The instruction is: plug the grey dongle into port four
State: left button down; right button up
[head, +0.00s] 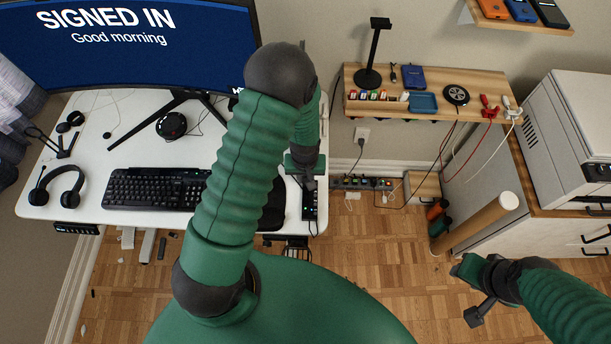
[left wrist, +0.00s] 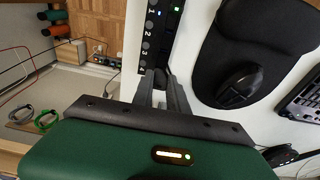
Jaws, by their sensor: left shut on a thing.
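The black port hub (head: 309,204) stands along the right edge of the white desk. My right gripper (head: 474,292) hangs over the floor, away from the desk.
A mouse (left wrist: 240,85) on a dark mat lies close beside the hub. A keyboard (head: 155,188) and monitor (head: 140,40) are further left. A power strip (head: 362,183) is by the wall. A wooden shelf (head: 430,112) holds small items and cables.

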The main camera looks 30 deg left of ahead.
pick_arm(q)
jog(key=shift+f, duration=0.2)
jog(key=shift+a+r+p, duration=0.1)
jog(key=shift+r+p, duration=0.25)
jog(key=shift+r, duration=0.05)
jog(key=shift+d, duration=0.25)
dwell(1.2)
jog(key=shift+f+b, duration=0.35)
jog(key=shift+f, duration=0.45)
jog(key=c, duration=1.2)
grip_release()
jog(key=shift+c, duration=0.2)
